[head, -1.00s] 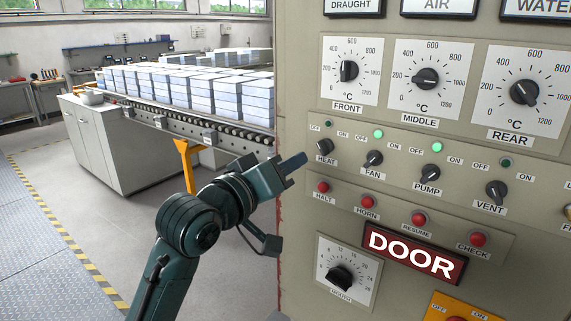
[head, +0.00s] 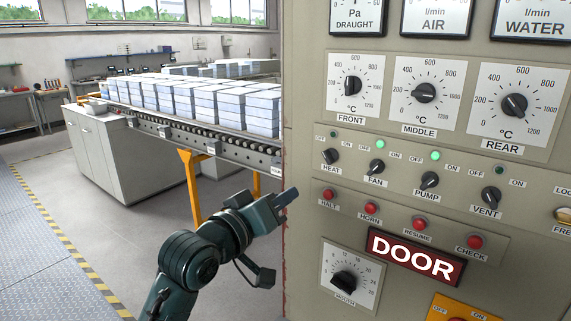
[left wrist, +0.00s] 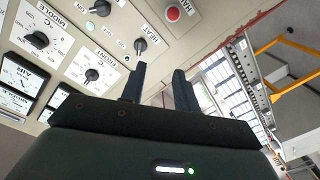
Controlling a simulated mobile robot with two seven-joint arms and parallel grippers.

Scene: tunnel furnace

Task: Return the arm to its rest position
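My left arm, dark green, comes in at the bottom of the head view. Its gripper (head: 285,198) is just left of the control panel (head: 308,215), near the panel's left edge and level with the red HALT button (head: 328,195). In the left wrist view the gripper's two dark fingers (left wrist: 160,88) stand apart with nothing between them. The panel's knobs, including HEAT (head: 331,156), show beyond the fingers there. I cannot tell whether a finger touches the panel. My right gripper is in neither view.
A roller conveyor (head: 196,142) with stacks of pale blocks (head: 210,103) runs behind my arm on yellow legs (head: 191,180). A white cabinet (head: 110,160) stands under its left end. The floor (head: 90,240) at the lower left is open.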

